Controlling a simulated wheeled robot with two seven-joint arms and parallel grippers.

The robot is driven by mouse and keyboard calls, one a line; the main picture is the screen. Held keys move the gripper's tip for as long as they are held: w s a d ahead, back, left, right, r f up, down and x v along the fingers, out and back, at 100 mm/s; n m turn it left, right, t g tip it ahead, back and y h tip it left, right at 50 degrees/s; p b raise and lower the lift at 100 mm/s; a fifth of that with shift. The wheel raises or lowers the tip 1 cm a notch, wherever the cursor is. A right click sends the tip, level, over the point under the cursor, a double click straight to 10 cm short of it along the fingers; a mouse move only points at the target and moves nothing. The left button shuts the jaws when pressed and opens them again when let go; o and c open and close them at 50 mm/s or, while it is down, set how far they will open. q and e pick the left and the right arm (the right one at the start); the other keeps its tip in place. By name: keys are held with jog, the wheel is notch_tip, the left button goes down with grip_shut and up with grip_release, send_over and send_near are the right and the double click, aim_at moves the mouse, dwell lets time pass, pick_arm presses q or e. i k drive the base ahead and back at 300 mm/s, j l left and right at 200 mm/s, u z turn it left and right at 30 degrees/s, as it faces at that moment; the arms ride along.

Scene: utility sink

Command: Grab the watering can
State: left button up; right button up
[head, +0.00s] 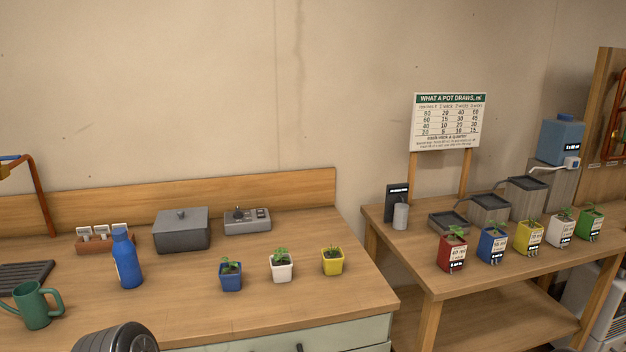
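The green watering can (35,307) stands upright on the left wooden counter (210,318), near the left edge of the head view. Its handle is on the right side, and its spout points left. Nothing is holding it. Neither of my grippers shows in the head view. A dark, rounded part, which looks like one of my arm links, shows at the bottom edge, to the right of the can, with no fingers visible.
A blue bottle (127,262) stands right of the can, and a dark ribbed rack (24,277) lies behind it. A grey box (181,231), a control box (247,221) and small potted plants (281,267) stand further right. A gap separates the right table (415,262).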

aim_at(29, 297)
jog(key=u, duration=1.75)
